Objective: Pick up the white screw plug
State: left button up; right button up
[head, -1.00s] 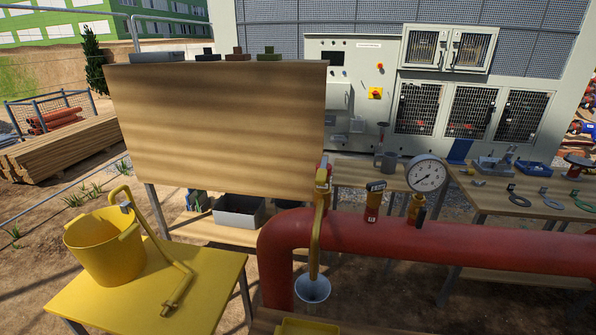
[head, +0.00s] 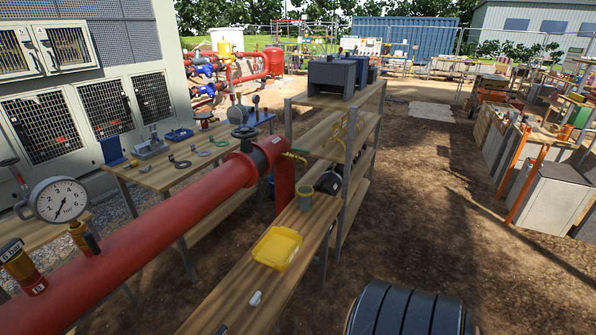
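A small white piece (head: 255,298) lies on the narrow wooden bench (head: 232,300) in the lower middle of the head view. It may be the white screw plug, but it is too small to make out a thread. Another small pale piece (head: 222,329) shows at the bottom edge on the same bench. Neither of my grippers is in view.
A wooden shelf (head: 335,135) stands behind. Open dirt ground (head: 430,210) lies right.

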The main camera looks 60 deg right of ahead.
aim_at(255, 300)
jog(key=z, duration=1.35)
